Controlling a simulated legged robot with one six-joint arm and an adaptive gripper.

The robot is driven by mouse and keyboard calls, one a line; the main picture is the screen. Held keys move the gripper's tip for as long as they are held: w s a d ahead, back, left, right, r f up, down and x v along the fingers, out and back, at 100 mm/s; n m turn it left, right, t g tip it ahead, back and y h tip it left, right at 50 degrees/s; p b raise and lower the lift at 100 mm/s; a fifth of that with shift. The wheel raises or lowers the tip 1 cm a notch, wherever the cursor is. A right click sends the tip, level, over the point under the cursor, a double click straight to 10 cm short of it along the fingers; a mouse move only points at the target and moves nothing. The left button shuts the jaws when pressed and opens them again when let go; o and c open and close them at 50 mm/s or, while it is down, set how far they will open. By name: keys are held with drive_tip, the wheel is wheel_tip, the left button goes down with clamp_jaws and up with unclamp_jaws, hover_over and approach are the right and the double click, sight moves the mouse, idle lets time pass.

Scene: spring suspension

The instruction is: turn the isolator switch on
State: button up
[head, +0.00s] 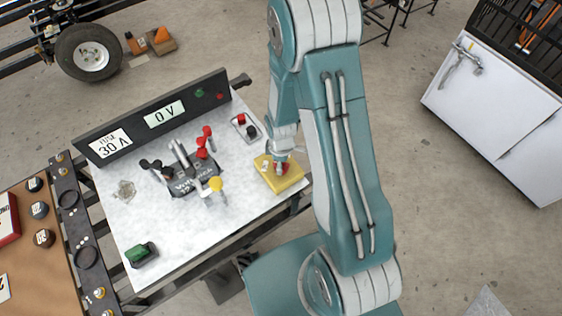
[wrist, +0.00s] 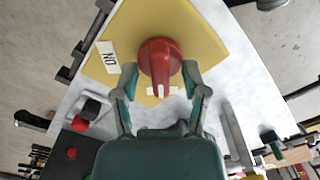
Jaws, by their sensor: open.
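The isolator switch is a yellow box (head: 289,183) at the right part of the white panel top, with a red rotary knob (wrist: 160,55) on it. In the wrist view the knob's grip bar points down toward my palm. A white ON label (wrist: 108,57) is to the left of the knob. A second white label lies by the bar's end, partly covered and unreadable. My gripper (wrist: 160,76) is open, with one finger on each side of the knob and gaps between. In the head view my gripper (head: 281,157) is over the box and hides part of the knob.
A display reading 0 V (head: 164,114) and a 30 A fuse label (head: 111,142) stand on the back board. Levers with red and yellow knobs (head: 215,184) stand left. A green block (head: 141,254) is at front left.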

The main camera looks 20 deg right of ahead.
clamp_jaws()
drive_tip(key=shift+m, duration=0.3)
drive_tip(key=m, duration=0.8)
drive_tip(key=shift+m, duration=0.4)
drive_tip(key=m, duration=0.4)
drive_tip(key=shift+m, duration=2.2)
